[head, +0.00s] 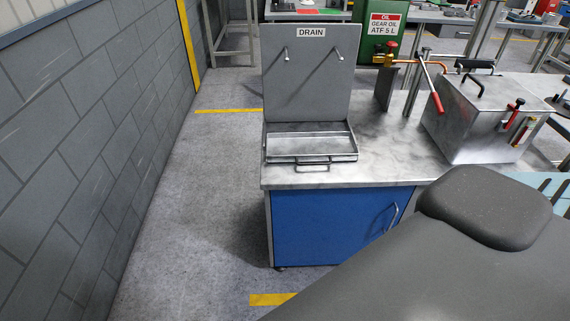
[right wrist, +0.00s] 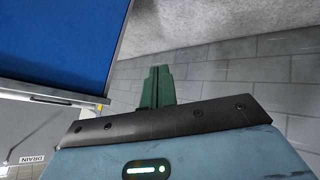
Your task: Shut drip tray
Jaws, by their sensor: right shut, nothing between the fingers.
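The grey metal drip tray (head: 310,158) is on the bench top, at the foot of an upright grey panel marked DRAIN (head: 310,75) in the head view. A small bar handle (head: 312,170) is on its front side. The front of the tray stands out from the panel; how far it is drawn out is hard to tell. My right gripper (right wrist: 158,72) shows in the right wrist view with its two green fingers together, empty and apart from the tray. In the head view only a dark grey part of my arm shows. My left gripper is not in view.
The tray is on a metal-topped bench (head: 385,160) with a blue cabinet door (head: 335,225) below, also in the right wrist view (right wrist: 65,40). A metal box (head: 480,120) with a red-handled lever (head: 437,102) stands right. A brick wall (head: 80,140) bounds open floor at left.

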